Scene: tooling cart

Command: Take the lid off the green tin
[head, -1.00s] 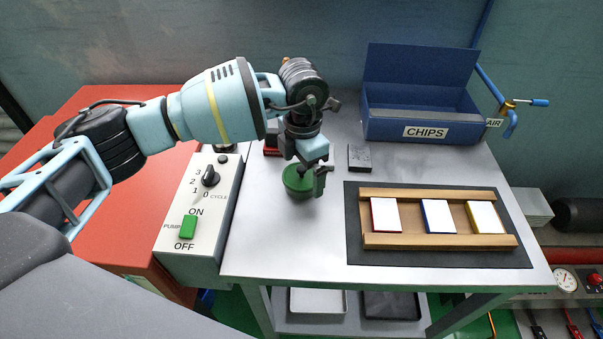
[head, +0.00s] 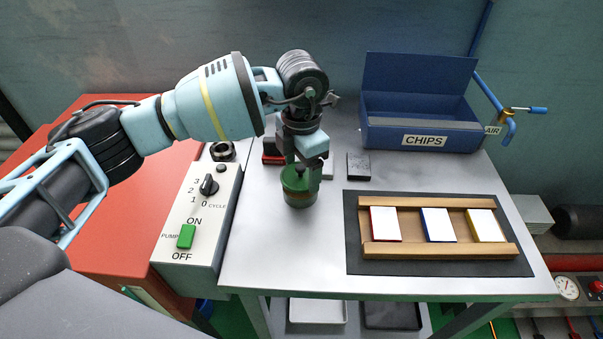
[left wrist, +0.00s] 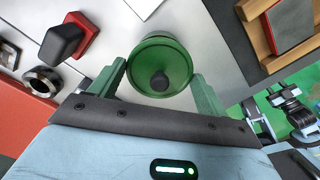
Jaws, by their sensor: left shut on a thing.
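The green tin (head: 300,201) stands on the grey bench top, left of the middle. Its round green lid (head: 297,182) has a dark knob in the centre, clear in the left wrist view (left wrist: 160,82). My left gripper (head: 303,174) points down over the tin. Its fingers are shut on the lid's rim from opposite sides, as the left wrist view (left wrist: 160,85) shows. A brownish band shows just below the lid in the head view; I cannot tell whether the lid is clear of the tin.
A control box (head: 199,225) stands to the left. A black mat (head: 352,235) with a wooden rack (head: 437,250) of coloured blocks lies to the right.

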